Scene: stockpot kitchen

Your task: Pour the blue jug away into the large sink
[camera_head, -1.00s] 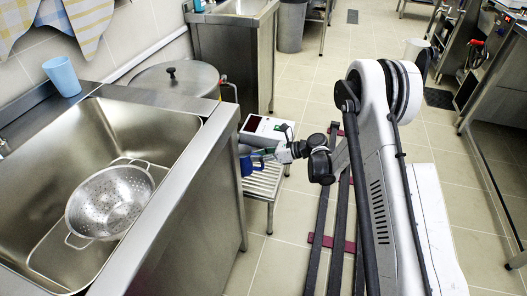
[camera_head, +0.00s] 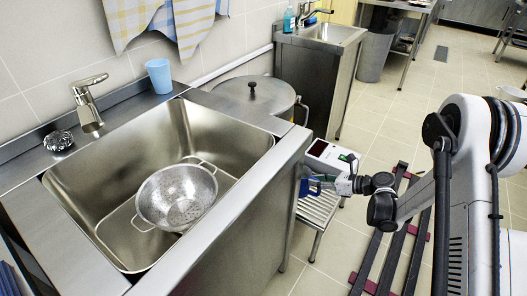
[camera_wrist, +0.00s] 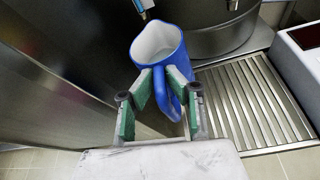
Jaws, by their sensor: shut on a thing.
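The blue jug (camera_wrist: 160,45) is upright in the wrist view, its white inside open toward the camera. My gripper (camera_wrist: 168,98) has its green-padded fingers either side of the jug's handle and is shut on it. In the head view my gripper (camera_head: 325,185) is low on the right of the sink cabinet, and only a bit of the blue jug (camera_head: 306,188) shows past the cabinet edge. The large sink (camera_head: 100,190) is on the left, above the jug's level, with a metal colander (camera_head: 176,196) in its basin. What the jug holds cannot be seen.
A lidded stockpot (camera_head: 254,94) stands behind the sink's right end. A white scale-like box (camera_head: 330,158) and a slatted metal stand (camera_head: 318,207) are beside the jug. The faucet (camera_head: 90,105) and a light blue cup (camera_head: 159,76) are at the sink's back edge.

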